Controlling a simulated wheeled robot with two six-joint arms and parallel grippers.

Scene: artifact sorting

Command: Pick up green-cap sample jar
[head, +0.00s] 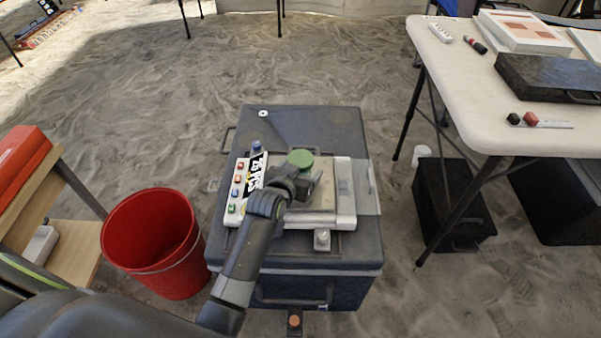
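The green-cap sample jar (300,158) is on the grey case in the middle, seen from above. Mostly its round green lid shows; its body is hidden behind my gripper. My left gripper (304,182) is right at the near side of the jar, over a white tray (346,207). From this view I cannot tell whether its fingers touch the jar or how far apart they are. My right gripper is not in view.
A white strip with several coloured buttons (233,197) and a blue-capped item (256,148) are left of the gripper. A red bucket (160,235) stands left of the case (300,120). A white table (455,85) is at right. Sand behind the case is clear.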

